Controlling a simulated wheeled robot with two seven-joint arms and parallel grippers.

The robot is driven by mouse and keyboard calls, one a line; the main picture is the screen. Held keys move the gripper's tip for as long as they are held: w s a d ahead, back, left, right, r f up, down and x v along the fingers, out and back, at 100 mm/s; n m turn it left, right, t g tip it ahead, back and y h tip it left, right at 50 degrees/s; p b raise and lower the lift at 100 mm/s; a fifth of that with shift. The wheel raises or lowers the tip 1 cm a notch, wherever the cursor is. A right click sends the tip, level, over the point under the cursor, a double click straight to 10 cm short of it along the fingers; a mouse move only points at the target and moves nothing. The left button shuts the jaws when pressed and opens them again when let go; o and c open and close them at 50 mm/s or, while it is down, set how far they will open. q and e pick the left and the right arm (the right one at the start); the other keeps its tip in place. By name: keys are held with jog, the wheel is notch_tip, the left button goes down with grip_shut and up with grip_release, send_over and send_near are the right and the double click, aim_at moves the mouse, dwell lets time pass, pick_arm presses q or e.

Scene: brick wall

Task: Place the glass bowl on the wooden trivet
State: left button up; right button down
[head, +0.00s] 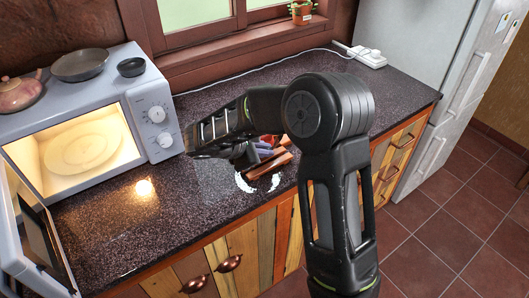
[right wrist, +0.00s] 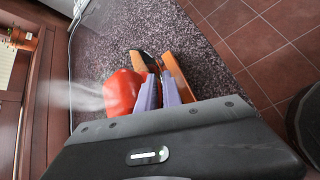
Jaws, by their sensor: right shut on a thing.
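My right gripper (head: 245,156) is low over the counter, and its narrow-set fingers also show in the right wrist view (right wrist: 157,92). It seems shut on the rim of the clear glass bowl, whose outline I can hardly make out; pale curved highlights (head: 243,183) below the fingers appear to belong to it. Reddish-brown wooden pieces (head: 268,166), perhaps the wooden trivet, lie at the fingers. An orange-brown piece (right wrist: 180,78) shows right beside the fingers in the wrist view. My forearm and gripper hide much of this spot. My left gripper is not in view.
A rounded red thing (right wrist: 121,92) is left of the fingers in the wrist view. A power strip (head: 368,57) lies at the back. The counter's front left (head: 130,225) is clear.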

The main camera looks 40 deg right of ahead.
jog(key=shift+f, duration=0.7)
jog(key=shift+f, duration=0.2)
jog(key=c, duration=1.5)
grip_release()
jog(key=shift+r, duration=0.15)
jog(key=shift+v, duration=6.05)
jog(key=shift+d, duration=0.1)
